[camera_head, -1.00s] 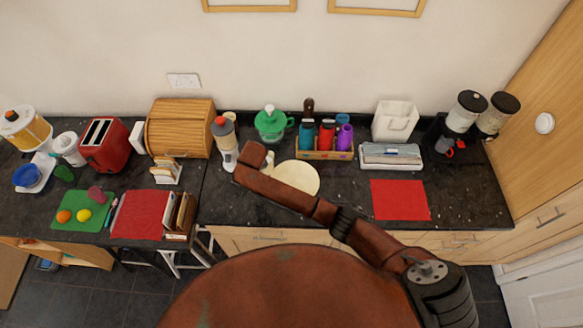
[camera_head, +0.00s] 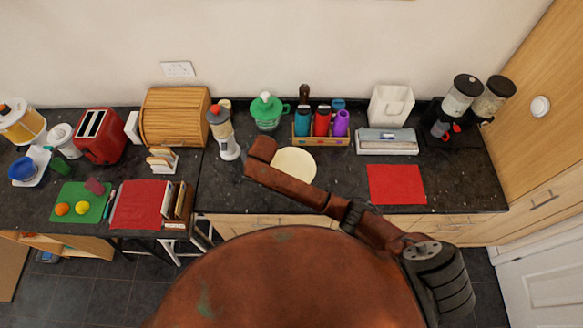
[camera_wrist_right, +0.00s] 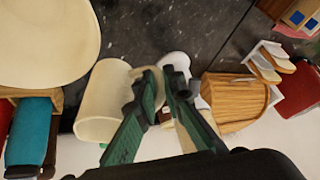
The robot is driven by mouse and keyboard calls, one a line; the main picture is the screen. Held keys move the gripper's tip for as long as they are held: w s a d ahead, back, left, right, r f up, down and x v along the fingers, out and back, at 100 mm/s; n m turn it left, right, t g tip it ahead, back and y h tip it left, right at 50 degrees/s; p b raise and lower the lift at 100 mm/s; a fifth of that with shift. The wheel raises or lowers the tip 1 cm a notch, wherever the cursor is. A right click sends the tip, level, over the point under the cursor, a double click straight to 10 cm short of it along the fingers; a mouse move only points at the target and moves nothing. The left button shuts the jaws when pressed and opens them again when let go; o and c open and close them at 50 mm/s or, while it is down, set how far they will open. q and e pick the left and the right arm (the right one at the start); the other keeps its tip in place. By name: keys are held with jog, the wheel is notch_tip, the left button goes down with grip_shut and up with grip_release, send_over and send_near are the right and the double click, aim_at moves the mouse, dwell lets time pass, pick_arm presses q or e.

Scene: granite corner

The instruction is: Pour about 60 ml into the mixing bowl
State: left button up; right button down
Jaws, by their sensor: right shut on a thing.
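The mixing bowl, a round cream bowl (camera_head: 297,163), sits on the dark counter, partly covered by my right arm in the head view. It also shows at the upper left of the right wrist view (camera_wrist_right: 45,35). My right gripper (camera_wrist_right: 162,82) is shut on the handle of a cream jug (camera_wrist_right: 100,103), which appears beside the bowl in the wrist view. My arm hides gripper and jug in the head view. I cannot see the jug's contents or any stream. My left gripper is not in view.
A grey-topped dispenser (camera_head: 222,135) stands left of my arm, near the wooden bread bin (camera_head: 175,117). Behind the bowl are a green juicer (camera_head: 267,112) and a wooden box of bottles (camera_head: 320,141). A red mat (camera_head: 397,184) lies on the right.

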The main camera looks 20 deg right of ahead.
jog(key=s+d+r+m+t+y+b, duration=0.1)
jog(key=s+d+r+t+y+b, duration=0.1)
jog(key=t+y+b, duration=0.4)
jog(key=s+d+y+b, duration=0.1)
jog(key=d+b, duration=0.1)
jog(key=b, duration=0.2)
jog(key=shift+s+d+r, duration=0.2)
jog(key=shift+d+r, duration=0.1)
jog(key=shift+d, duration=0.1)
dwell(0.9)
